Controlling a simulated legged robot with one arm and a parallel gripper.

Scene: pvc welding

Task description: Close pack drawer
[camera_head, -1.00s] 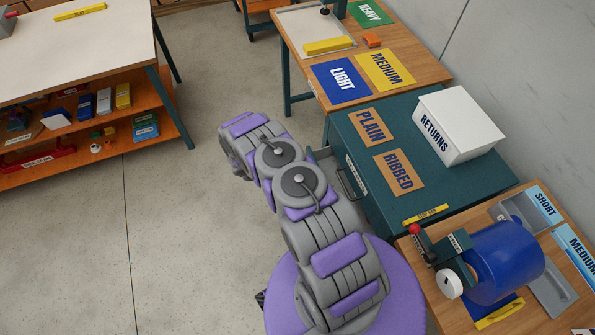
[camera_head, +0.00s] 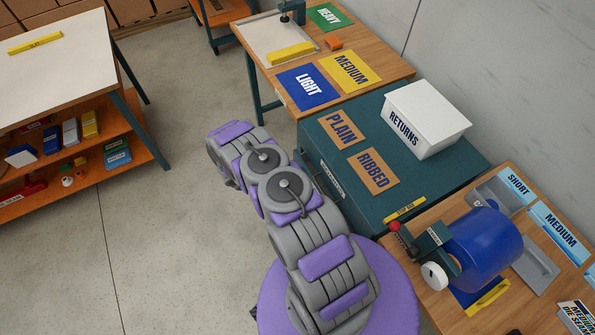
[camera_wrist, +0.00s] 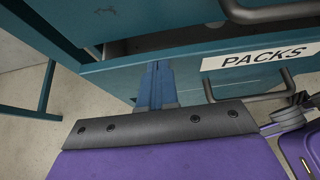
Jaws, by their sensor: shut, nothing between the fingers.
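The pack drawer, labelled PACKS (camera_wrist: 262,55), fills the middle of the wrist view. Its teal front has a grey bar handle (camera_wrist: 252,97) below the label. A dark gap (camera_wrist: 150,42) shows between its top edge and the panel above, so it appears to stand partly out; how far I cannot tell. My gripper (camera_wrist: 156,84) is shut and empty, its blue fingers at the drawer front, left of the label. Whether they touch it I cannot tell. In the head view the teal cabinet (camera_head: 415,187) shows, but my arm hides most of its drawer side and my gripper.
Another handle (camera_wrist: 275,10) sits above the drawer. A white RETURNS box (camera_head: 428,118) and PLAIN and RIBBED cards lie on the cabinet. A bench with a blue drum (camera_head: 485,245) stands at right, a wooden table (camera_head: 385,68) behind. Open floor (camera_head: 150,240) lies left.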

